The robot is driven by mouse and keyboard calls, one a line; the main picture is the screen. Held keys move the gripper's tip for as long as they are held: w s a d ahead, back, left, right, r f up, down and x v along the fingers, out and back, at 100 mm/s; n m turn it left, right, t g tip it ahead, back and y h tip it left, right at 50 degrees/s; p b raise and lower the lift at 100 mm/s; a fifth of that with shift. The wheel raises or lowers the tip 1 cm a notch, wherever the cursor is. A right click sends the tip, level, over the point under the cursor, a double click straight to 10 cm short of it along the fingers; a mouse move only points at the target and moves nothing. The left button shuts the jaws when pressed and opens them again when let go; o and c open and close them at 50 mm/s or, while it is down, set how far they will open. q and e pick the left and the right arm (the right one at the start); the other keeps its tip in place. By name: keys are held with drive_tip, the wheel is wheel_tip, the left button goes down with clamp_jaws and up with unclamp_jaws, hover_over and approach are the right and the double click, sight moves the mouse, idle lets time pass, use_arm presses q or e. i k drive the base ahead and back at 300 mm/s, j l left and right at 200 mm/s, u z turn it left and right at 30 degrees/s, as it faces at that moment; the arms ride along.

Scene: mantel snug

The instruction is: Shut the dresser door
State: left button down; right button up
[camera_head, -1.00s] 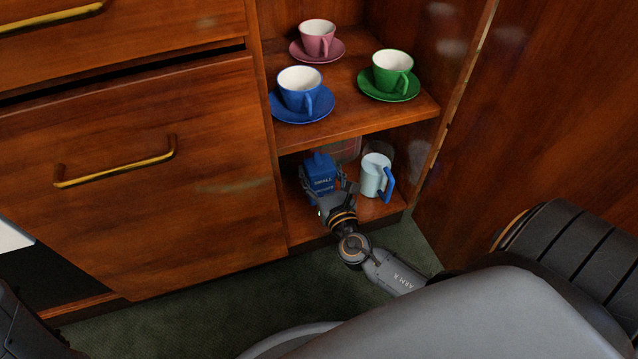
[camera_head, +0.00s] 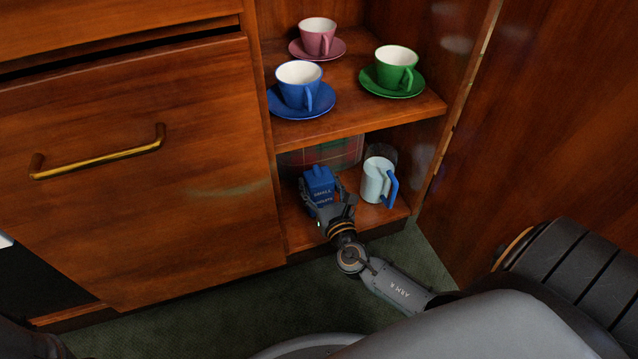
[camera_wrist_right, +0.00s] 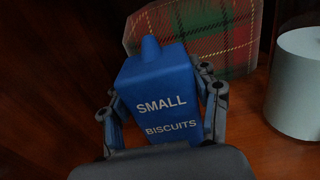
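The dresser door (camera_head: 545,130) appears to be the large wooden panel on the right, standing open and leaving the shelves bare. My right gripper (camera_head: 328,207) is at the lower shelf, shut on a blue box (camera_head: 320,186) lettered "SMALL BISCUITS". In the right wrist view one finger lies along each side of the blue box (camera_wrist_right: 162,105). The box is upright at the front left of the lower compartment; whether its base touches the shelf is hidden. My left gripper is not in view.
A pale blue mug (camera_head: 374,182) stands right of the box, and a tartan item (camera_head: 335,152) is behind. Blue (camera_head: 299,88), pink (camera_head: 317,38) and green (camera_head: 394,70) cups on saucers sit above. A slanted drawer front (camera_head: 140,200) is left. Green carpet shows below.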

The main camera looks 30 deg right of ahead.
sight(546, 128)
drive_tip(key=k+j, duration=0.3)
drive_tip(key=k, duration=0.2)
drive_tip(key=k+j, duration=0.25)
drive_tip(key=k, duration=0.2)
